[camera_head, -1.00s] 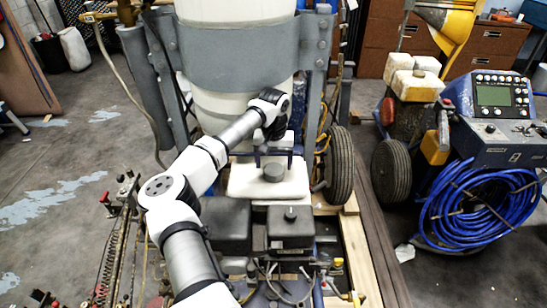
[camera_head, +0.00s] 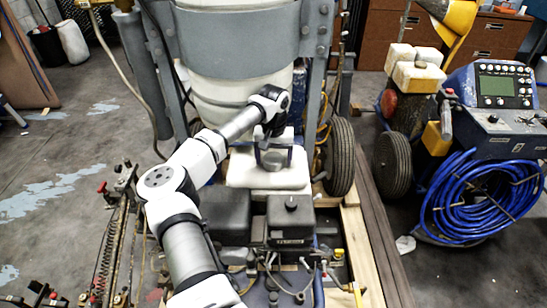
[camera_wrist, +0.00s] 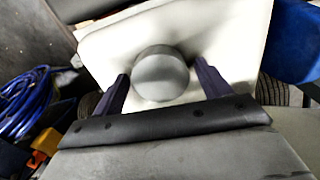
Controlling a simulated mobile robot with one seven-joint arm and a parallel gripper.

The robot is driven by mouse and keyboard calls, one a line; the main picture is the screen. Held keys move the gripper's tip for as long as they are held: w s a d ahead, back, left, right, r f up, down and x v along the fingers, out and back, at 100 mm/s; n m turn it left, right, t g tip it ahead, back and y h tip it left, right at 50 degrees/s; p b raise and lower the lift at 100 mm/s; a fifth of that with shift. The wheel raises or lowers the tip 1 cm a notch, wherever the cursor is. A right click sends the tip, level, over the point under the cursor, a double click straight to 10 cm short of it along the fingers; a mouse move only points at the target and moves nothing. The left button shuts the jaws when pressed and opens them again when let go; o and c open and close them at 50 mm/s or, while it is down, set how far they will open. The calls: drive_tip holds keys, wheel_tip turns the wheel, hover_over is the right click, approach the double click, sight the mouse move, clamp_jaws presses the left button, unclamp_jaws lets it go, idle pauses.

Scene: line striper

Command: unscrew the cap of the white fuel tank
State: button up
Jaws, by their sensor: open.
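The white fuel tank (camera_head: 240,172) sits behind the dark engine, below the big pale drum. Its round grey cap (camera_head: 273,160) is on top, partly behind my gripper. My gripper (camera_head: 274,153) is above the tank, with its two dark fingers apart on either side of the cap. In the wrist view the cap (camera_wrist: 160,73) lies between the fingers of my gripper (camera_wrist: 162,88), and the white tank (camera_wrist: 232,45) spreads around it. Gaps show on both sides of the cap. I cannot tell how far down the cap the fingertips reach.
The dark engine housing (camera_head: 290,220) is in front of the tank. The pale drum (camera_head: 238,95) rises close behind my gripper. A black wheel (camera_head: 340,158) stands at the right. A coiled blue hose (camera_head: 480,200) hangs on a machine farther right.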

drive_tip(key=c, duration=1.1)
drive_tip(key=shift+n, duration=1.7)
drive_tip(key=n, duration=0.2)
drive_tip(key=shift+r+n+p, duration=0.1)
drive_tip(key=shift+n+p, duration=0.2)
drive_tip(key=shift+p, duration=0.1)
drive_tip(key=shift+n, duration=0.5)
drive_tip(key=shift+n, duration=1.7)
